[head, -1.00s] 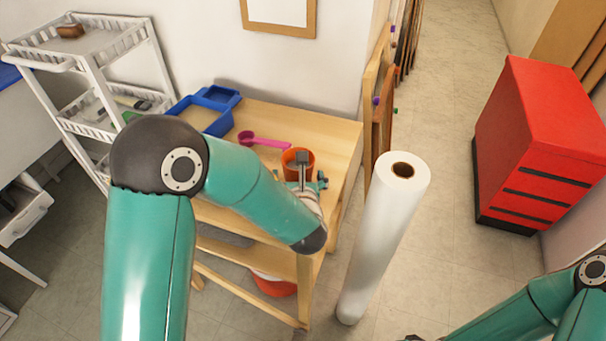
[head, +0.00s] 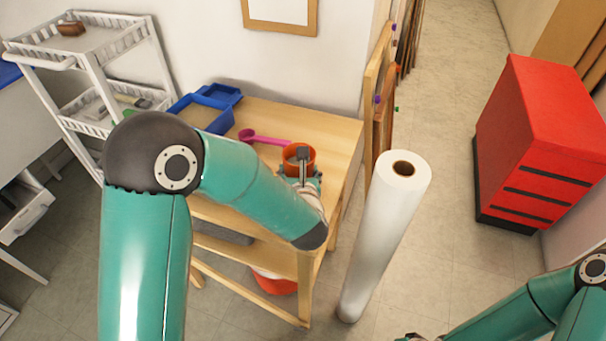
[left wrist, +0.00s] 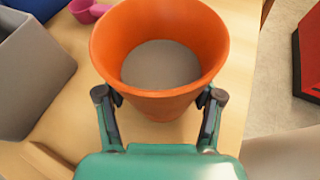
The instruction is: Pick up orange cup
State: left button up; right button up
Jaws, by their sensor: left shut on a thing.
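The orange cup (head: 299,151) is upright at the right end of the wooden table (head: 335,125). In the left wrist view the orange cup (left wrist: 205,85) is seen from above, with a grey-brown inside bottom. My left gripper (left wrist: 160,97) has one finger on each side of the cup and is shut on it. In the head view my left gripper (head: 302,172) is at the cup's near side, and its fingers are partly hidden. Whether the cup's base touches the table cannot be told. My right arm shows at the lower right; its gripper is not clearly visible.
A pink scoop (head: 262,139) and blue trays (head: 205,115) lie on the table left of the cup. A white paper roll (head: 380,240) stands right of the table. A red cabinet (head: 540,140) is farther right. A white cart (head: 95,75) is at left.

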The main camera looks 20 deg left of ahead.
pick_arm(q)
notch_tip(320, 180, up, 19)
jog(key=p, duration=0.3)
jog(key=shift+r, duration=0.15)
